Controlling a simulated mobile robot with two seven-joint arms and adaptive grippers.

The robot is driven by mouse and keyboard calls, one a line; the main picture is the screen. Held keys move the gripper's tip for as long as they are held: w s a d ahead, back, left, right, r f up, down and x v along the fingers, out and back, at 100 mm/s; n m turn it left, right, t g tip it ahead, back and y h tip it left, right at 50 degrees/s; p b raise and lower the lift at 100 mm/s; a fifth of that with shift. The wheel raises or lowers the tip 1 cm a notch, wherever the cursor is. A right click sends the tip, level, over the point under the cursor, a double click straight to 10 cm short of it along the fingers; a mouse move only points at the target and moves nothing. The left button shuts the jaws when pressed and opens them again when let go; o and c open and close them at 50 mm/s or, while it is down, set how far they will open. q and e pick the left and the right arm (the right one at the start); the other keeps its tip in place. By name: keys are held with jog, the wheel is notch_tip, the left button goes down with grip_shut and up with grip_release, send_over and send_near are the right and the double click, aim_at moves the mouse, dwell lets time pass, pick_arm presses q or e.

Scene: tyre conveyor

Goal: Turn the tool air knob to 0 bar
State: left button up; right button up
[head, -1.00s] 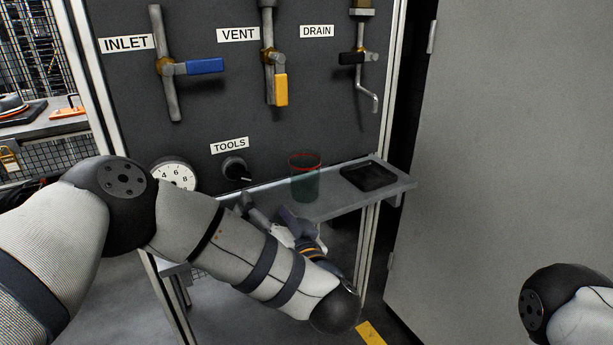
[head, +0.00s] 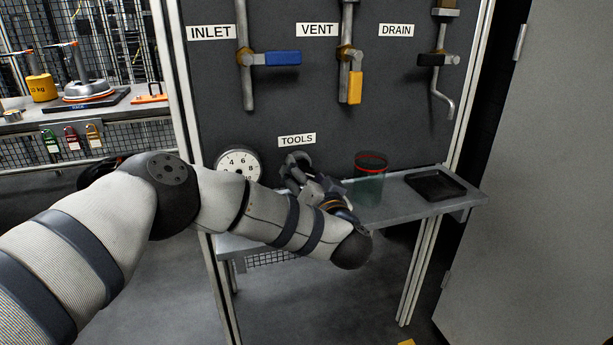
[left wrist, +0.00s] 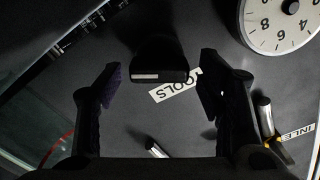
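The black tool air knob (left wrist: 160,62) with a white pointer line is between the two spread fingers of my left gripper (left wrist: 153,88) in the left wrist view. The fingers stand apart from it on both sides. In the head view my left gripper (head: 297,172) is at the panel just below the TOOLS label (head: 297,140) and hides the knob. The pressure gauge (head: 239,164) is left of the gripper; its dial also shows in the left wrist view (left wrist: 283,22). Its needle cannot be read clearly. My right gripper is out of view.
The INLET valve's blue handle (head: 276,58), VENT's yellow handle (head: 355,87) and DRAIN valve (head: 437,60) are above on the panel. A translucent red-rimmed cup (head: 369,185) and black tray (head: 435,186) stand on the grey shelf (head: 400,204), right of the gripper.

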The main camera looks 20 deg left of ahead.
pick_arm(q)
jog(key=c, duration=0.8)
jog(key=shift+o, duration=0.2)
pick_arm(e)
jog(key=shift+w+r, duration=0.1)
pick_arm(q)
jog(key=shift+r+n+p, duration=0.1)
jog(key=shift+n+p, duration=0.2)
jog(key=shift+n, duration=0.8)
jog(key=n, duration=0.2)
jog(key=shift+n, duration=0.4)
jog(key=n+p, duration=0.1)
jog(key=n, duration=1.1)
jog(key=shift+n, duration=0.3)
jog(key=n, duration=0.6)
jog(key=shift+p, duration=0.3)
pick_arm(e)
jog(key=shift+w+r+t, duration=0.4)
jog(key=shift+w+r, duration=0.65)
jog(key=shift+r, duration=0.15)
pick_arm(q)
jog(key=shift+n, duration=0.3)
